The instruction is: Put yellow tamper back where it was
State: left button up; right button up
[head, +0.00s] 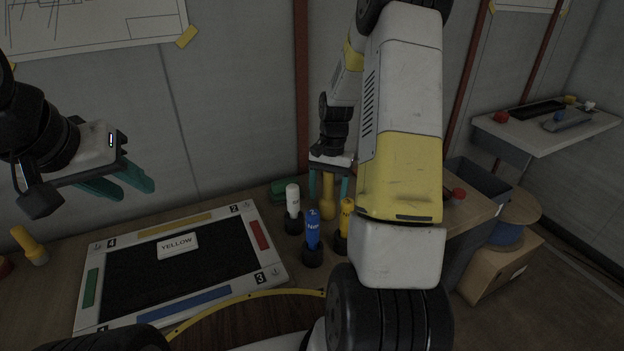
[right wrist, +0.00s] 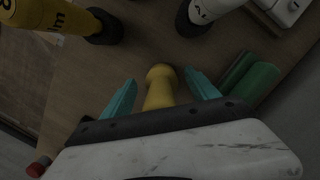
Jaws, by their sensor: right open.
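The yellow tamper (head: 328,197), plain with a rounded knob top, stands on the bench behind the labelled bottles. It also shows in the right wrist view (right wrist: 160,88). My right gripper (head: 329,186) is over it, with one teal finger on each side. In the right wrist view my right gripper (right wrist: 158,95) is open, with gaps between the fingers and the knob. The tamper's lower part is partly hidden. My left gripper (head: 128,180) is open and empty above the left of the bench.
Close by stand a white bottle (head: 292,205), a blue bottle (head: 312,230) and a yellow labelled bottle (head: 346,212). A green object (right wrist: 252,82) lies beside the tamper. A framed black mat (head: 130,285) holds a "YELLOW" card (head: 178,245). Another yellow tool (head: 28,243) is far left.

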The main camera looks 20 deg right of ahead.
jog(key=shift+r, duration=0.1)
jog(key=r, duration=0.4)
jog(key=w+r, duration=0.1)
jog(key=r, duration=0.2)
jog(key=d+r, duration=0.1)
jog(key=r, duration=0.3)
jog(key=shift+w+r, duration=0.25)
jog(key=shift+r, duration=0.1)
notch_tip(320, 180, up, 5)
jog(key=n+t, duration=0.1)
send_over(324, 204)
jog(key=s+a+r+n+t, duration=0.4)
jog(key=s+a+r, duration=0.2)
jog(key=s+r, duration=0.35)
jog(key=s+a+n+t+y, duration=0.1)
jog(key=s+a+n+t, duration=0.1)
jog(key=s, duration=0.7)
jog(key=shift+a+n+t, duration=0.3)
jog(key=shift+a+n, duration=0.2)
jog(key=shift+a, duration=0.35)
jog(key=shift+s+f, duration=0.1)
